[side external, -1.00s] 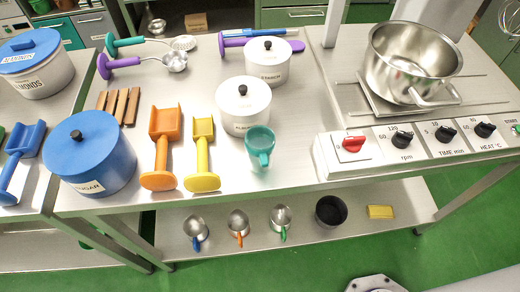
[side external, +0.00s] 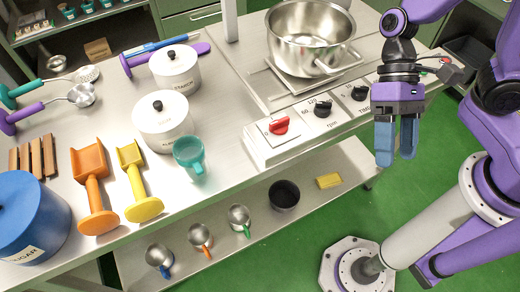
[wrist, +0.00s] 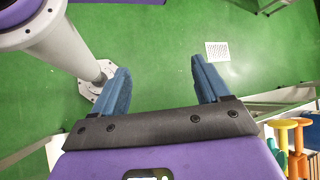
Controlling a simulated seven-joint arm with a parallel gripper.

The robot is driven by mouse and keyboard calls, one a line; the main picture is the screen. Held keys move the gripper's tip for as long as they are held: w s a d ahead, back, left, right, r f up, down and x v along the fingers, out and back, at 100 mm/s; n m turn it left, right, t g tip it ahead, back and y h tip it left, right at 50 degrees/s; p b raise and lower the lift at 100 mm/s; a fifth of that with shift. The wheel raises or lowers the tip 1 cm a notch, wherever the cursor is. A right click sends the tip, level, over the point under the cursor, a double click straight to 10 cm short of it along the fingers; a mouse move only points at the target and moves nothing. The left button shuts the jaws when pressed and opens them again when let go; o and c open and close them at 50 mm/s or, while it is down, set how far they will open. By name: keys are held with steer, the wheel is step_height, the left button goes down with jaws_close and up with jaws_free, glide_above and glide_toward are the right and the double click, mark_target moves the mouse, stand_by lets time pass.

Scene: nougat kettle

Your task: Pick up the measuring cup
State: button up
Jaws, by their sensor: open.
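A teal cup with a side handle (side external: 189,157) stands on the steel table near its front edge, beside a white lidded pot. On the lower shelf are small metal cups with a blue handle (side external: 159,258), an orange handle (side external: 200,237) and a green handle (side external: 239,217). I cannot tell which of these is the measuring cup. My gripper (side external: 397,148) points down in front of the control panel, well to the right of the teal cup. Its blue fingers are apart and empty. In the wrist view my gripper (wrist: 160,68) has only green floor between its fingers.
White pots (side external: 163,122) and orange and yellow scoops (side external: 142,190) flank the teal cup. A steel kettle (side external: 311,40) and the control panel (side external: 285,135) stand at the right. A dark beaker (side external: 285,194) and yellow block (side external: 328,181) share the lower shelf.

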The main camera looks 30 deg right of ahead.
steer(key=w+a+m+y, duration=0.4)
steer(key=a+m+y, duration=0.15)
steer(key=a, duration=0.25)
steer(key=m+t+y, duration=0.4)
steer(key=m+t, duration=0.7)
steer(key=m, duration=0.5)
glide_toward(206, 159)
steer(key=d, duration=0.1)
steer(key=s+d+r, duration=0.2)
steer(key=d, duration=0.1)
steer(key=shift+s+r, duration=0.2)
steer(key=shift+s, duration=0.05)
steer(key=shift+w+d+f+m+t, duration=0.2)
steer(key=shift+w+f+m+t, duration=0.15)
steer(key=shift+m+t, duration=0.2)
steer(key=x, duration=1.1)
steer(key=shift+w+a+f, duration=0.1)
steer(key=shift+a+f, duration=0.1)
steer(key=shift+a, duration=0.1)
steer(key=shift+r+x, duration=0.1)
steer(key=shift+x, duration=1.3)
steer(key=shift+r+x, duration=0.15)
steer(key=shift+x, duration=1.3)
steer(key=shift+w, duration=0.15)
steer(key=c, duration=0.9)
steer(key=shift+o, duration=0.2)
steer(key=shift+r, duration=0.1)
